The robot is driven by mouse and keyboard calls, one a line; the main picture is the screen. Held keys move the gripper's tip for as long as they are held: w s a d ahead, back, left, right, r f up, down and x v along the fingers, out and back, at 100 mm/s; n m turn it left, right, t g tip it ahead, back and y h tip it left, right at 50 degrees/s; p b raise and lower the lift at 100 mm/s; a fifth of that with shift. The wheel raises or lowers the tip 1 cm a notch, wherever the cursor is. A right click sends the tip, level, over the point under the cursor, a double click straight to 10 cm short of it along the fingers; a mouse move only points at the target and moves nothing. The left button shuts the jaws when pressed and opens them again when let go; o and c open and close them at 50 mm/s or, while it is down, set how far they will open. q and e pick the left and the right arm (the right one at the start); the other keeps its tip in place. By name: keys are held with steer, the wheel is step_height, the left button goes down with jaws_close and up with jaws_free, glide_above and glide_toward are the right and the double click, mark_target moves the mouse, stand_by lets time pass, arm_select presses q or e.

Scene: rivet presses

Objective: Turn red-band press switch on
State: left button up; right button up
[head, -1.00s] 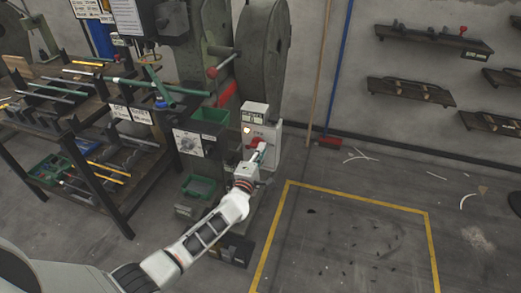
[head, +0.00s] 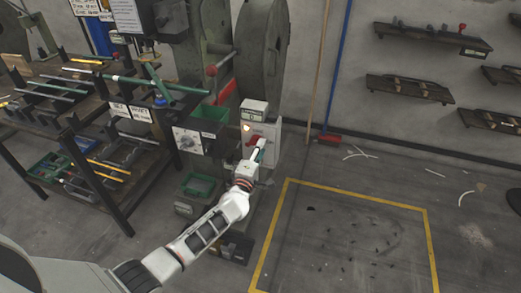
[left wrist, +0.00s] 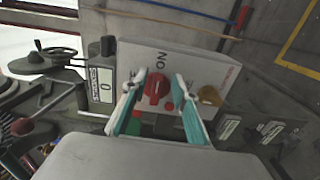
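The switch box (head: 270,130) is a pale box on the side of the press (head: 263,50). Its red rotary switch (head: 252,139) faces my left gripper (head: 260,151). In the left wrist view, the red switch (left wrist: 157,88) stands on the box face (left wrist: 190,66) beside the letters ON. My left gripper (left wrist: 160,80) has its two teal-padded fingers apart, one on each side of the red switch. A gap shows on both sides, and I cannot tell whether either finger touches it. My right gripper is not in view.
An amber round part (left wrist: 208,95) sits close beside one finger. A counter (left wrist: 103,85) reads 0. A shelved workbench (head: 110,185) with rods and bins stands at left.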

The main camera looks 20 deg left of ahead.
arm_select(q)
steer(key=s, duration=1.2)
steer(key=shift+a, duration=0.2)
steer(key=shift+s, duration=0.1)
